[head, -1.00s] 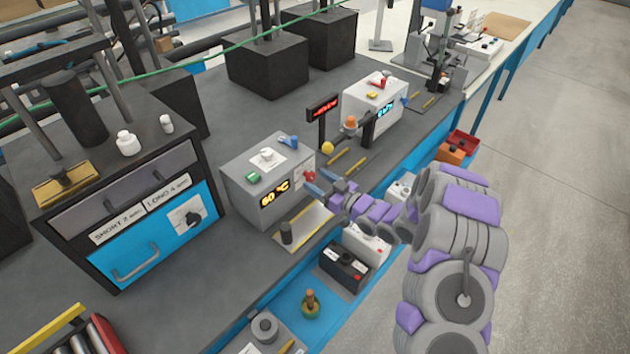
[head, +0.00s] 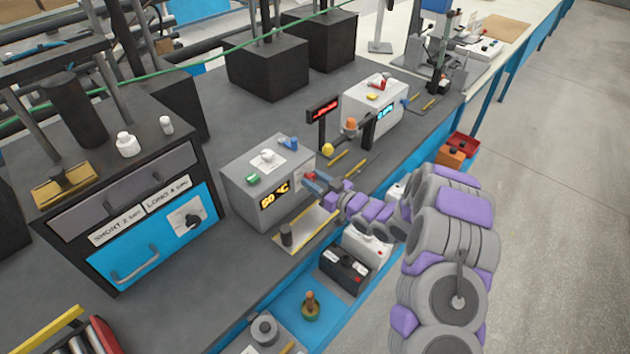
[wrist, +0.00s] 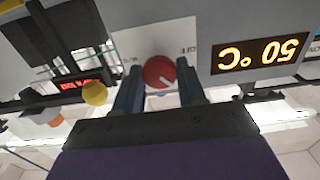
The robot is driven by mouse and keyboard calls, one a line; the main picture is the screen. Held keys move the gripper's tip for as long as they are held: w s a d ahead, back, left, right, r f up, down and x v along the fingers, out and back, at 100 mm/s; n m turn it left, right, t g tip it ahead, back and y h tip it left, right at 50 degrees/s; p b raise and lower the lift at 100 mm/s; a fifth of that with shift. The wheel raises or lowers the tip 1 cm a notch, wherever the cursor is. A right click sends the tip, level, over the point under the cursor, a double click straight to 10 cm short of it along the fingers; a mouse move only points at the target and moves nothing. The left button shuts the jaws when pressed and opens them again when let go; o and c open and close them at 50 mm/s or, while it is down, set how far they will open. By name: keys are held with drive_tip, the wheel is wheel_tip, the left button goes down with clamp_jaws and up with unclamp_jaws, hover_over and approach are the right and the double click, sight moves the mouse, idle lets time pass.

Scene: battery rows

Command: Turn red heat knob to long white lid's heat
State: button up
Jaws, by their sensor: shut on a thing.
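The red heat knob (wrist: 158,72) is on the front of the grey heater box (head: 243,178). My gripper (wrist: 159,88) is shut on the knob, with one blue-grey finger on each side. In the head view my gripper (head: 313,181) reaches the box's front from the right and mostly hides the knob. A pale mark shows on the knob's face. The orange display (wrist: 260,54) appears upside down in the wrist view and reads 50 °C; it also shows in the head view (head: 274,194). A white battery (head: 366,244) stands below; I cannot tell which thing is the long white lid.
A tray (head: 312,226) with a dark cylinder lies before the box. A black battery (head: 345,266) stands at the bench edge. The blue drawer unit (head: 150,235), labelled SHORT and LONG, is at left. A second white box (head: 372,102) and a red display (head: 323,109) stand behind.

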drive_tip(key=shift+c, duration=1)
drive_tip(key=shift+n, duration=0.5)
drive_tip(key=o, duration=1)
drive_tip(key=shift+s+d, duration=0.1)
drive_tip(key=shift+d, duration=0.05)
drive_tip(key=p+v, duration=0.3)
drive_tip(key=v, duration=1.4)
drive_tip(key=shift+d+f, duration=0.1)
